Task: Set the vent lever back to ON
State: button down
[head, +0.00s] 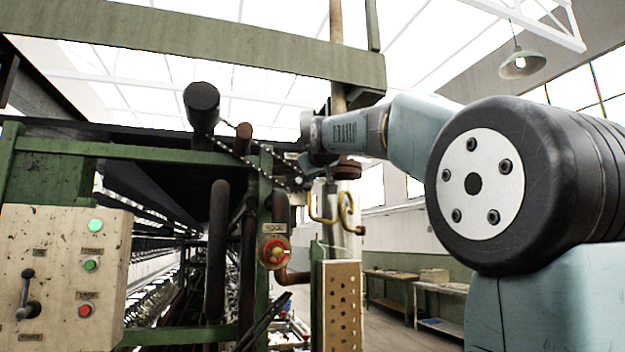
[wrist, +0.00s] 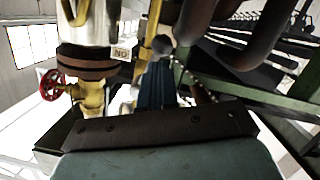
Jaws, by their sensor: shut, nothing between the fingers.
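My gripper (wrist: 157,78) is shut and empty; its blue fingers point away from the wrist camera. A dark ball knob (wrist: 162,44), apparently the vent lever's end, is just beyond the fingertips; I cannot tell whether they touch. A small white plate (wrist: 122,53) reads ON upside down, beside the knob on a pale vertical cylinder (wrist: 88,30). The lever's exact position is unclear. In the head view the gripper end of my arm (head: 308,165) is at the machine's post, and the lever cannot be made out there.
A red handwheel valve (wrist: 52,85) on brass fittings is left of the cylinder in the wrist view. A chain (head: 240,158), brown pipes (head: 218,240) and yellow curved pipes (head: 345,212) crowd the gripper. A panel (head: 60,240) with a power lever (head: 27,295) stands at left.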

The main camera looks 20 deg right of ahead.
jog(key=r+v, duration=0.2)
jog(key=v, duration=1)
jog(key=shift+w+a, duration=0.15)
jog(key=shift+a, duration=0.05)
